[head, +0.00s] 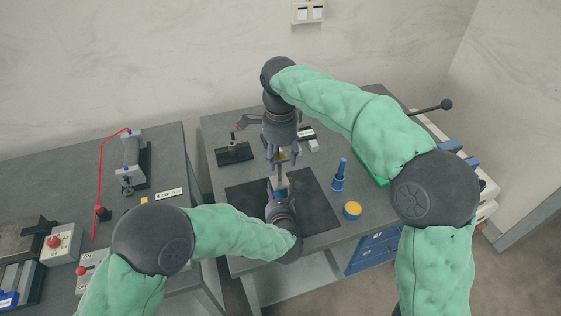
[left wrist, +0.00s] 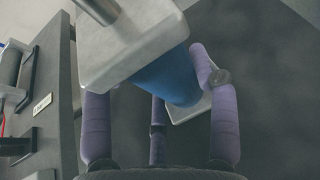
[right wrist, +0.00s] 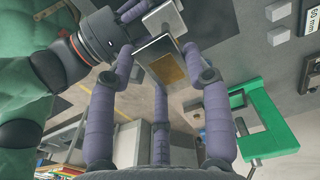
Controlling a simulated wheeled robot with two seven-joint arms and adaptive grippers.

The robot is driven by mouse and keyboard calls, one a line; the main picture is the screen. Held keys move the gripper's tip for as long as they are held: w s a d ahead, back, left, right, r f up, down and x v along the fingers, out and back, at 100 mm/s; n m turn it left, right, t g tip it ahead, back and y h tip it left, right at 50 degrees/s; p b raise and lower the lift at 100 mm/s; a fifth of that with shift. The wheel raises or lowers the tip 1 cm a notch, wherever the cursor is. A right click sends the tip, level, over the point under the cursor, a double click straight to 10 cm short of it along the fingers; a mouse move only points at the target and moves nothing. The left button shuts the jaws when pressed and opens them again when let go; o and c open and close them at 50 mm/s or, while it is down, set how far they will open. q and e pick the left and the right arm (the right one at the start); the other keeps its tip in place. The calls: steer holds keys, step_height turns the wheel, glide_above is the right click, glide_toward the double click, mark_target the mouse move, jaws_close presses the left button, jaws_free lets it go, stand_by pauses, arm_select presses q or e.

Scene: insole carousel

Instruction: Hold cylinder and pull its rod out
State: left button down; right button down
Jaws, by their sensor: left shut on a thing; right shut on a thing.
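The cylinder has a blue body and light grey end blocks; it shows in the left wrist view (left wrist: 165,75) and, small, in the head view (head: 281,182). My left gripper (head: 280,187) is shut around the blue body from below; its fingers also show in the left wrist view (left wrist: 160,100). A metal rod (left wrist: 98,8) comes out of the upper end block. My right gripper (head: 283,160) points down just above and is shut on a metal end piece with a tan face (right wrist: 168,68), seemingly on the rod. Its exact grip on the rod is partly hidden.
A dark mat (head: 315,205) lies under the grippers on the grey workbench. A blue bottle-like tool (head: 339,175) and a yellow-topped round tin (head: 352,210) stand to the right. A black stand (head: 234,153) is at the back left. A green frame (right wrist: 262,120) shows in the right wrist view.

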mark_target(280, 159)
arm_select(q)
steer(key=shift+f, duration=0.2)
arm_select(e)
steer(key=shift+r, duration=0.25)
arm_select(q)
steer(key=shift+s, duration=0.1)
arm_select(e)
steer(key=c, duration=0.5)
jaws_free()
steer(key=shift+f, duration=0.1)
step_height(280, 159, up, 12)
arm_select(q)
steer(key=shift+c, duration=1.3)
jaws_free()
